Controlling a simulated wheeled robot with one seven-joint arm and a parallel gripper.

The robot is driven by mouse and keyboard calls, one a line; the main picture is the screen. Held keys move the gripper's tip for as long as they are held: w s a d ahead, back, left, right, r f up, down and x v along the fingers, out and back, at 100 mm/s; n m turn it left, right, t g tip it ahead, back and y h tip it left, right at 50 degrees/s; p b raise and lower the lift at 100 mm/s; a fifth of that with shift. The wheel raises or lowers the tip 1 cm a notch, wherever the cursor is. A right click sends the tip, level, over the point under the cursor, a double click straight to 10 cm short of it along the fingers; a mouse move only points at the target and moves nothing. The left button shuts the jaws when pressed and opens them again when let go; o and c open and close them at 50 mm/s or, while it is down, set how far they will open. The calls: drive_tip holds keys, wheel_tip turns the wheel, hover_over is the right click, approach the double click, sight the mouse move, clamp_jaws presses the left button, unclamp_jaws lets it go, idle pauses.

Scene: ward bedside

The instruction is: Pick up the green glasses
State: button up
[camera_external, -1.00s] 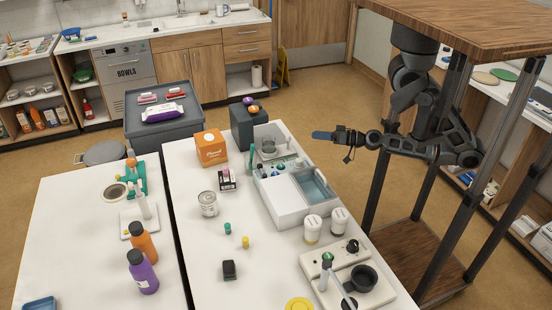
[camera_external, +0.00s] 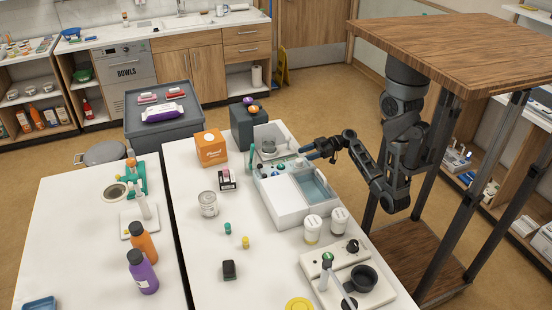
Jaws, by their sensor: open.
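I cannot make out green glasses for certain. A thin green item (camera_external: 252,157) stands at the back left of the white bin unit (camera_external: 283,209), and small green pieces (camera_external: 280,168) lie in its back part; they are too small to name.
Near the unit stand an orange box (camera_external: 211,149), a dark box (camera_external: 248,127), a can (camera_external: 208,204) and two white-lidded jars (camera_external: 312,228). A beige device (camera_external: 318,262) is at the front right. The white table's left middle (camera_external: 195,250) is mostly clear.

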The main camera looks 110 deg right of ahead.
sight(288, 160)
drive_tip(key=shift+w+f, duration=0.2)
drive_tip(key=shift+w, duration=0.65)
drive_tip(key=shift+w+d+f+p, duration=0.15)
drive_tip(key=shift+w+p, duration=0.4)
drive_tip(key=shift+w, duration=0.95)
drive_tip(key=shift+w+a+f+p, duration=0.15)
drive_tip(key=shift+w+p, duration=0.35)
drive_tip(key=shift+w, duration=1)
drive_tip(key=shift+d, duration=0.1)
drive_tip(key=shift+c, duration=0.4)
drive_tip(key=c, duration=0.6)
drive_tip(key=shift+r, duration=0.1)
drive_tip(key=shift+c, duration=0.2)
